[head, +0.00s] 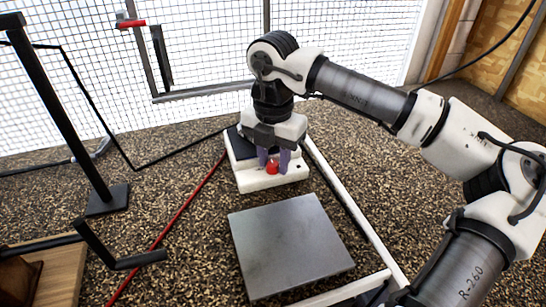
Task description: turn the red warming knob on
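The red knob (272,167) stands on the front part of a white block-like unit (258,184) in the middle of the head view. My gripper (273,162) points down over this unit. Its two purple fingers are apart, one at each side of the knob. I cannot tell whether they touch it. The knob's upper part is partly hidden by the gripper, and no mark of its turned position can be made out.
A grey metal plate (290,245) lies in front of the unit, beside a white frame rail (362,228). A black post on a base (108,200) and a bent black bar (140,259) stand at left. A red cable (170,226) crosses the gravel. Wire mesh (200,50) closes the back.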

